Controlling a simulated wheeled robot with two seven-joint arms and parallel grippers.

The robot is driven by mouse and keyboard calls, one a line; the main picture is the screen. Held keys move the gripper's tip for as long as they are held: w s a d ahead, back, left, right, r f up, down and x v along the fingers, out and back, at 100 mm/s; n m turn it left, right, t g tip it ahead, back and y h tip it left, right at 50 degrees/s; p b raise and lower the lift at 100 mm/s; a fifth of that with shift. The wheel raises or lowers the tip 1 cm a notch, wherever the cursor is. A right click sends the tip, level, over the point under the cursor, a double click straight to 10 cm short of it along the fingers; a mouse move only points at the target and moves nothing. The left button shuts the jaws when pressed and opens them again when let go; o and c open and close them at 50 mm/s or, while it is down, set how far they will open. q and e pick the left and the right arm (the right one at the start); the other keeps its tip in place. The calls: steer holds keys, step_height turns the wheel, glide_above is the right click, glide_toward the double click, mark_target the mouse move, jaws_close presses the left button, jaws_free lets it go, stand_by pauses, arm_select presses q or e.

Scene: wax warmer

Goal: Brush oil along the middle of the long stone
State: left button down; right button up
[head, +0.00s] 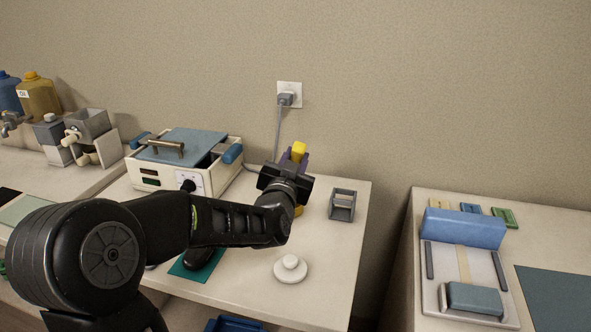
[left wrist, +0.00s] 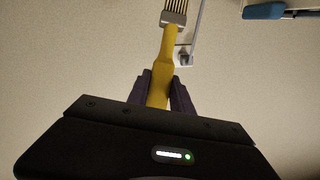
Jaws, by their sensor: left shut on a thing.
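My left gripper (head: 297,168) is shut on the yellow handle of a brush (head: 299,150), held up over the right part of the left table. In the left wrist view the brush (left wrist: 162,75) runs up from between the dark fingers (left wrist: 163,88) to a metal ferrule and pale bristles at the top edge. I cannot tell for sure which thing is the long stone. On the right table, a pale slab (head: 479,265) with a tan strip (head: 463,262) lies between a long blue block (head: 463,228) and a grey-blue block (head: 473,300). My right gripper is not in view.
A wax warmer (head: 160,178) with a blue lid stands behind my arm. A grey open-framed holder (head: 342,205) and a white round knobbed lid (head: 291,268) stand on the left table (head: 335,265). A gap separates it from the right table, which has a dark mat (head: 555,295).

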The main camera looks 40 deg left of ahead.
arm_select(q)
steer(key=shift+f, duration=0.1)
stand_by(0.3)
step_height(320, 180, down, 6)
steer(key=b, duration=0.3)
steer(key=shift+b, duration=0.35)
steer(key=shift+s+f+b, duration=0.1)
steer(key=shift+f+b, duration=0.7)
steer(key=shift+b, duration=0.25)
stand_by(4.0)
steer(key=shift+r+p, duration=2.2)
steer(key=shift+r, duration=1.6)
